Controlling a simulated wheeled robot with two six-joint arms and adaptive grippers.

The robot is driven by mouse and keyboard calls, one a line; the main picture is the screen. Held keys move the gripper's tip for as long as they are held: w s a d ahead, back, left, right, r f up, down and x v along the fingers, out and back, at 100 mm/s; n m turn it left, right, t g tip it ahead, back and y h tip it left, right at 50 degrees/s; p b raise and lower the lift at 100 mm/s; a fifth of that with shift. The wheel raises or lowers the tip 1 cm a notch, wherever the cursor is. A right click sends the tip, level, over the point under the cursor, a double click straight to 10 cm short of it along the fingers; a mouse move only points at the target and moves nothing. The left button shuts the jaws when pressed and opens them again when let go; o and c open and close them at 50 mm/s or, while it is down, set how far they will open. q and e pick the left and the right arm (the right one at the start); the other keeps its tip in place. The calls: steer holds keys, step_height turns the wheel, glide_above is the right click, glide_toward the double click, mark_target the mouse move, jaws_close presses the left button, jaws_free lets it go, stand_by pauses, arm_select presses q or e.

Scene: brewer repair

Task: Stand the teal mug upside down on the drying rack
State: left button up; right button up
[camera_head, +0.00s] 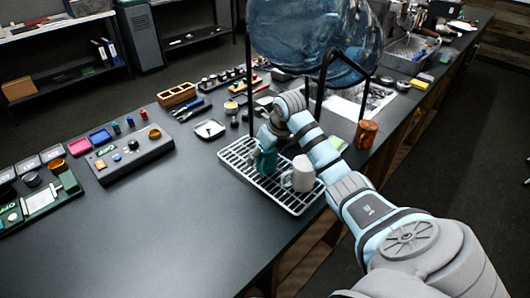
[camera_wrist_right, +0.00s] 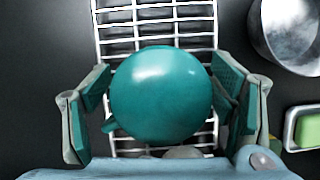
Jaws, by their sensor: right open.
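The teal mug (camera_head: 267,160) stands on the wire drying rack (camera_head: 240,171). In the right wrist view, the round closed base of the teal mug (camera_wrist_right: 162,92) faces the camera, so it is upside down, with its handle at lower left. The bars of the drying rack (camera_wrist_right: 157,18) show behind it. My right gripper (camera_head: 268,139) is over the mug. Its fingers (camera_wrist_right: 163,103) are open, one on each side of the mug, with a visible gap at the left; contact on the right is unclear. My left gripper is not in view.
A white mug (camera_head: 300,174) stands on the rack beside the teal one. A big blue bottle (camera_head: 315,38) on a black stand is behind my right arm. The counter left of the rack (camera_head: 190,215) is clear.

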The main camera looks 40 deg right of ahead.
steer(key=v, duration=1.2)
